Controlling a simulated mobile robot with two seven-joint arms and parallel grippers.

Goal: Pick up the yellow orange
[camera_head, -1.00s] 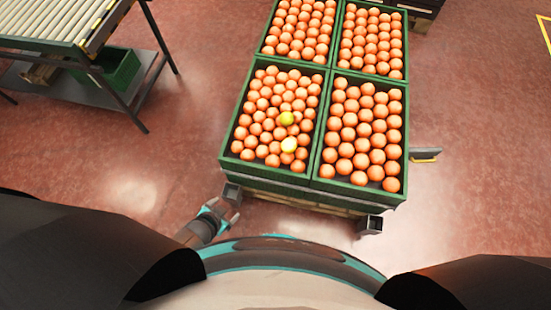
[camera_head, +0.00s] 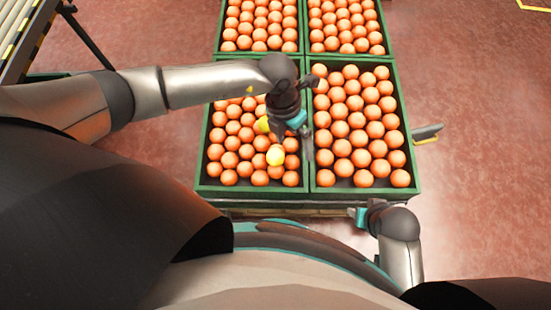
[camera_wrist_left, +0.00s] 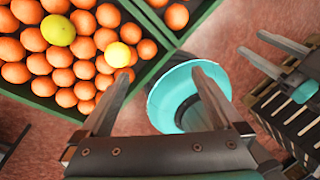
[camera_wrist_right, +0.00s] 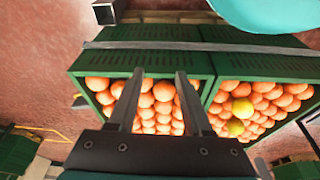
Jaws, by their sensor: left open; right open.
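Two yellow oranges lie among orange ones in the front left green crate (camera_head: 199,180). That gripper is open and empty, above the crate's right side. In the left wrist view the yellow oranges (camera_wrist_left: 118,54) (camera_wrist_left: 58,30) are up and left of the open fingers (camera_wrist_left: 163,77). In the right wrist view they (camera_wrist_right: 235,127) (camera_wrist_right: 242,108) are right of my right gripper's open, empty fingers (camera_wrist_right: 160,74). The right gripper (camera_head: 358,213) is low, in front of the crates.
The front right crate (camera_head: 408,150) holds only orange oranges. Two more full crates (camera_head: 302,30) stand behind. A roller conveyor (camera_head: 22,35) is at the far left. The red floor (camera_head: 480,150) to the right is mostly open.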

